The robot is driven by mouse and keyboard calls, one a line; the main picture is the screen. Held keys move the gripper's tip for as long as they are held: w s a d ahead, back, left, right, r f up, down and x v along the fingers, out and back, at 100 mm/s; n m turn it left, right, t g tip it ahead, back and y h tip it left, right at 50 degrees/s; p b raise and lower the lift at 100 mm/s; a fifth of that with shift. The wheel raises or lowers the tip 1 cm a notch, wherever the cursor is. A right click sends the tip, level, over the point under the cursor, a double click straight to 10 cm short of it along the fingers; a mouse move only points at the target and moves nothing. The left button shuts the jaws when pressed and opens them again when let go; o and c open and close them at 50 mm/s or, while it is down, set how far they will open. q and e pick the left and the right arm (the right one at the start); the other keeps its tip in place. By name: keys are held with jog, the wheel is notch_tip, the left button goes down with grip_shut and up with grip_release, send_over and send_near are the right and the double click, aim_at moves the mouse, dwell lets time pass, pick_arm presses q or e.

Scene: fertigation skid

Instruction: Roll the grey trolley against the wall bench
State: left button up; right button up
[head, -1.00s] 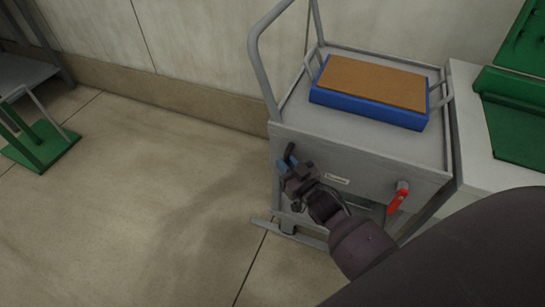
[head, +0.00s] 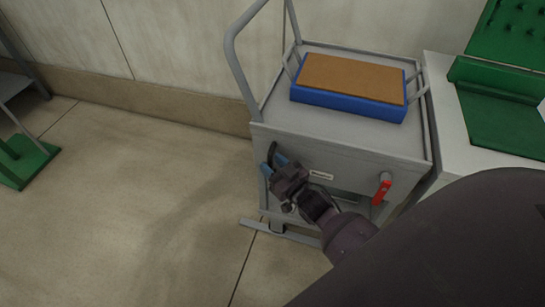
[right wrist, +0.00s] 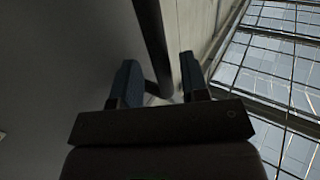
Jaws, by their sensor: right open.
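The grey trolley (head: 275,116) stands upright by the wall, with a tall tubular push handle at its left end. Its right side is close beside a white-topped bench (head: 440,85); I cannot tell if they touch. My right gripper (head: 273,163) is at the left part of the trolley's front panel, by a small dark handle (head: 271,150). In the right wrist view its two blue fingers (right wrist: 160,82) are apart, with a dark bar (right wrist: 151,40) passing between them. My left gripper is not in view.
A blue box with a brown top (head: 352,80) sits on the trolley. A red lever (head: 382,191) hangs on its front right. Green equipment (head: 505,125) is on the bench. A green base (head: 25,165) stands at far left. The floor between is clear.

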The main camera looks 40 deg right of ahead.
jog(key=s+p, duration=0.1)
jog(key=s, duration=0.9)
jog(key=shift+s+d, duration=0.15)
jog(key=shift+d, duration=0.25)
